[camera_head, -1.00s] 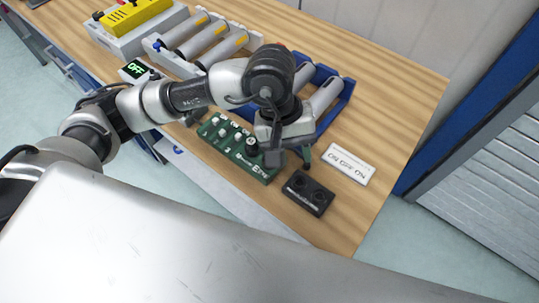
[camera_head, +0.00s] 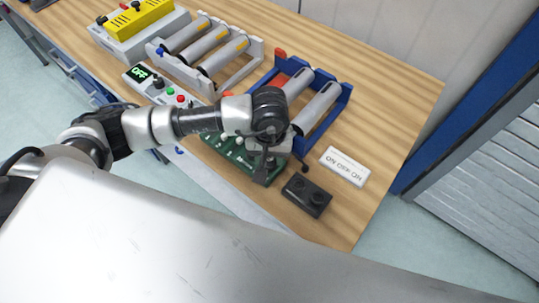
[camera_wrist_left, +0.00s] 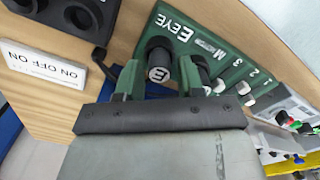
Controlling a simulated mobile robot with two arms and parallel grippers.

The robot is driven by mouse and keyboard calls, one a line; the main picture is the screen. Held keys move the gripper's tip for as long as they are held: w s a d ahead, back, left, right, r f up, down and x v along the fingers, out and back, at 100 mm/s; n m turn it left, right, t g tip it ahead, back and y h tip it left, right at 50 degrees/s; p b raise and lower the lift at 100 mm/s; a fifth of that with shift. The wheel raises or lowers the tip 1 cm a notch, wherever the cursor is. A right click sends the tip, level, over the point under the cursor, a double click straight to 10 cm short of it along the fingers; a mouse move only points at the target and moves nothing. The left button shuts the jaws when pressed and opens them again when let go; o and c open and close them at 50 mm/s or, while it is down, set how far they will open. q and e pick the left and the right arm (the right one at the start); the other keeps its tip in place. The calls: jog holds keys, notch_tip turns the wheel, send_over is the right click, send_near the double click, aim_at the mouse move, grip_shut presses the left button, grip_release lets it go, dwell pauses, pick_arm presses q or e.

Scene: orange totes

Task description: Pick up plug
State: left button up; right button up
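A black round-topped plug (camera_wrist_left: 158,62) with a small pale label stands at the green board (camera_wrist_left: 210,52) marked "EYE" in the left wrist view. A second dark round piece (camera_wrist_left: 201,68) is beside it. My left gripper (camera_wrist_left: 160,75) has its two green fingers apart, one on each side of the labelled plug in this view. I see a narrow gap at the fingers; contact cannot be told. In the head view my left gripper (camera_head: 268,168) is over the right end of the green board (camera_head: 228,154) and hides the plug. My right gripper is not in view.
A black two-hole block (camera_head: 306,195) and a white "ON OFF ON" plate (camera_head: 344,166) lie right of the board. A blue roller frame (camera_head: 332,118), a grey roller frame (camera_head: 253,50) and a control box with an "OFF" display (camera_head: 138,73) stand behind. The table's right end is bare.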

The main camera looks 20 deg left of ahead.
pick_arm(q)
jog(key=shift+f, duration=0.75)
jog(key=c, duration=0.7)
jog(key=shift+r, duration=0.15)
jog(key=shift+r, duration=0.3)
jog(key=r+b, duration=0.1)
jog(key=d+r+b, duration=0.1)
jog(key=r, duration=0.1)
jog(key=shift+s+d+r, duration=0.1)
jog(key=shift+s+r, duration=0.05)
jog(key=shift+r, duration=0.15)
jog(key=shift+s+d+r+b, duration=0.55)
jog(key=shift+d+r, duration=0.55)
jog(key=shift+d, duration=0.6)
jog(key=shift+s+d+r+b, duration=0.5)
jog(key=shift+d+r, duration=0.6)
jog(key=shift+d, duration=0.6)
jog(key=shift+s+d+r+b, duration=0.5)
jog(key=shift+d+r, duration=0.6)
jog(key=shift+d, duration=0.6)
